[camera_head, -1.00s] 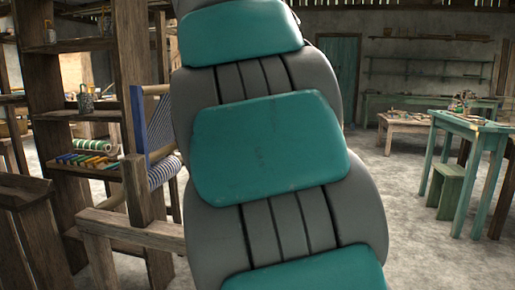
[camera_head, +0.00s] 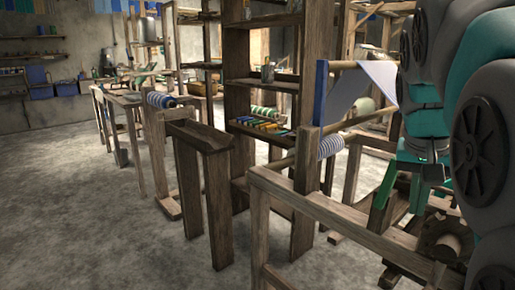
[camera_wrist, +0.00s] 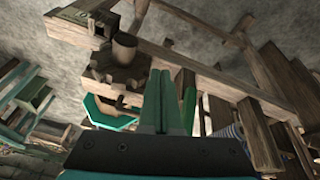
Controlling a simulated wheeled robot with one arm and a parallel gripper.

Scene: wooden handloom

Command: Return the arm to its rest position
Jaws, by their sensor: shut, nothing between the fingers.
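My arm fills the right edge of the head view in grey and teal segments. My gripper (camera_head: 380,200) hangs there with green fingers pointing down, above the wooden loom frame (camera_head: 335,228). In the wrist view my gripper (camera_wrist: 163,80) shows its two green fingers shut together with nothing held. A wooden toothed wheel (camera_wrist: 122,72) with a round shaft end lies beyond the fingertips, and it also shows at lower right in the head view (camera_head: 442,240). I cannot tell the exact gap between fingers and loom.
White cloth (camera_head: 366,85) and a striped roll (camera_head: 331,146) are on the loom. A wooden bench (camera_head: 200,135) and shelves (camera_head: 262,83) with coloured items stand left of it. Bare grey floor (camera_head: 90,220) is open at lower left.

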